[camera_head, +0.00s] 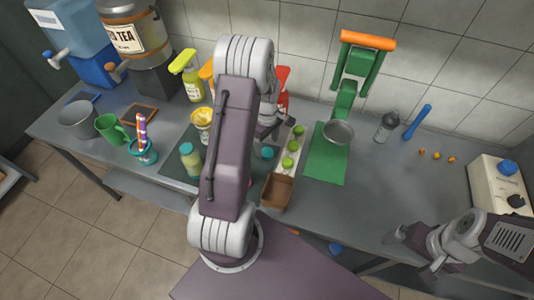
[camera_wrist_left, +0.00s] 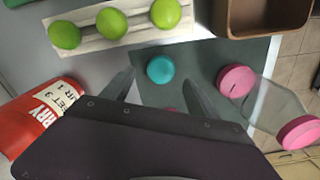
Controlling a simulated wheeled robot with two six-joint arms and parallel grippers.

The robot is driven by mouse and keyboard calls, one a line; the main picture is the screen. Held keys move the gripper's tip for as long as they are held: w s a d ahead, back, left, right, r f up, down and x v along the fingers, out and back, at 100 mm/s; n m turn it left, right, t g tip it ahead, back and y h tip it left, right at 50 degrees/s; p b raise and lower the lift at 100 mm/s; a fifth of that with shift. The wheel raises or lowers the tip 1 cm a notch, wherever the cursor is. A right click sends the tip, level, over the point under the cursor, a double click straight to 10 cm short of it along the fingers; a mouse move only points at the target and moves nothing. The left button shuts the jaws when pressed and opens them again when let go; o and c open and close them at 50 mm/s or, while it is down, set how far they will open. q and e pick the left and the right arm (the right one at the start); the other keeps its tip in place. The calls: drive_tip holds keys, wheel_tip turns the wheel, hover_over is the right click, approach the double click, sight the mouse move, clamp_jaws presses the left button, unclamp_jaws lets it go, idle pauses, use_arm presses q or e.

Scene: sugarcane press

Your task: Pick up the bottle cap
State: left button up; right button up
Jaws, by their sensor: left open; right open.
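A round teal bottle cap (camera_wrist_left: 160,69) shows in the left wrist view over the dark mat, just beyond and between my left fingertips; it also shows in the head view (camera_head: 267,153), right of my left arm. My left gripper (camera_wrist_left: 160,88) is open with nothing between its fingers. In the head view it is mostly hidden behind my own arm. My right gripper (camera_head: 396,236) is open and empty, low at the right by the table's front edge, far from the cap.
Green limes (camera_wrist_left: 112,23) lie on a pale tray beside the cap. A brown box (camera_wrist_left: 268,18), a clear piece with pink ends (camera_wrist_left: 236,80) and a red bottle (camera_wrist_left: 38,115) are close to my left gripper. A green board (camera_head: 325,168) with a press stands right.

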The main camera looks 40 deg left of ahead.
sight(267, 152)
use_arm(q)
drive_tip(key=f, duration=0.3)
drive_tip(key=shift+s+d, duration=0.1)
drive_tip(key=shift+s, duration=0.1)
drive_tip(key=shift+w+f, duration=0.15)
drive_tip(key=shift+f, duration=0.25)
drive_tip(key=c, duration=1.4)
drive_tip(key=shift+r, duration=0.55)
drive_tip(key=r, duration=0.2)
drive_tip(key=d+r, duration=0.1)
drive_tip(key=shift+s+r, duration=0.4)
drive_tip(key=s+d+r, duration=0.4)
drive_tip(key=s+d, duration=0.1)
drive_tip(key=s+d+r, duration=0.2)
drive_tip(key=shift+s+d+r, duration=0.1)
drive_tip(key=shift+s+d, duration=0.05)
drive_tip(key=shift+d, duration=0.1)
